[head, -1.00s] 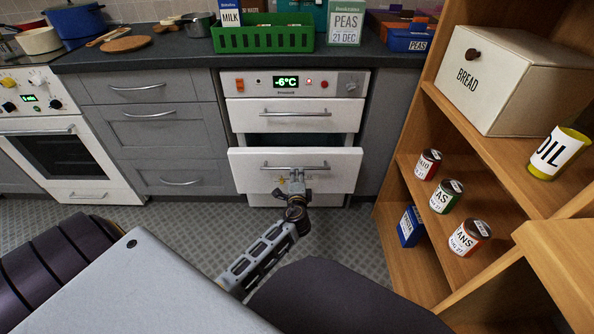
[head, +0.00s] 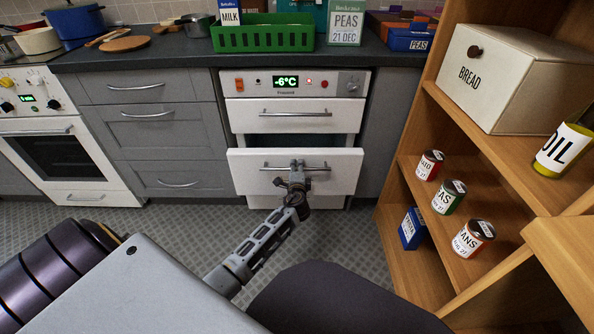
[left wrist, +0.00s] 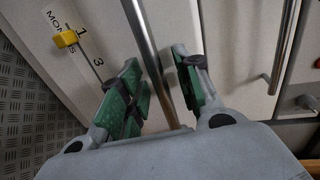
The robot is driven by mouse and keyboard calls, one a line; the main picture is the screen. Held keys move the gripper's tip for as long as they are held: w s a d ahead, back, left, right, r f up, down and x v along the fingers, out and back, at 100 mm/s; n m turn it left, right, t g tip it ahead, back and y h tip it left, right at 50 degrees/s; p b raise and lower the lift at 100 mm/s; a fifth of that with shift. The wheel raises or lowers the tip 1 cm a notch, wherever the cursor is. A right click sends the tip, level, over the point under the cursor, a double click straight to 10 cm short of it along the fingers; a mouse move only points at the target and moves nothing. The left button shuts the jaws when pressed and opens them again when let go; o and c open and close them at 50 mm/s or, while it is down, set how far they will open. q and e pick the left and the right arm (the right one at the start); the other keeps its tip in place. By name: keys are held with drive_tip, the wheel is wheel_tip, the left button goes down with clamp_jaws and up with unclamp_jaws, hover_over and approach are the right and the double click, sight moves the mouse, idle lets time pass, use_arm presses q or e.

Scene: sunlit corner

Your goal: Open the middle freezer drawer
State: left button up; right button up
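The white freezer (head: 245,118) stands under the counter and its display reads -6°C. Its middle drawer (head: 240,180) sticks out a little, with a dark gap above its front. The drawer's bar handle (head: 318,168) also shows in the left wrist view (left wrist: 147,45). My left gripper (head: 297,168) is at the middle of this handle. In the left wrist view the bar runs between the green-padded fingers (left wrist: 162,95), with a gap on either side, so the gripper looks open around it. My right gripper is not in view.
The closed upper drawer (head: 245,112) lies above, its handle (left wrist: 285,45) at right in the wrist view. A wooden shelf unit (head: 400,240) with cans and a bread box (head: 510,80) stands right. The oven (head: 60,165) is far left. Floor before the freezer is clear.

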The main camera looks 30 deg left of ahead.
use_arm(q)
drive_tip(key=shift+c, duration=0.5)
clamp_jaws()
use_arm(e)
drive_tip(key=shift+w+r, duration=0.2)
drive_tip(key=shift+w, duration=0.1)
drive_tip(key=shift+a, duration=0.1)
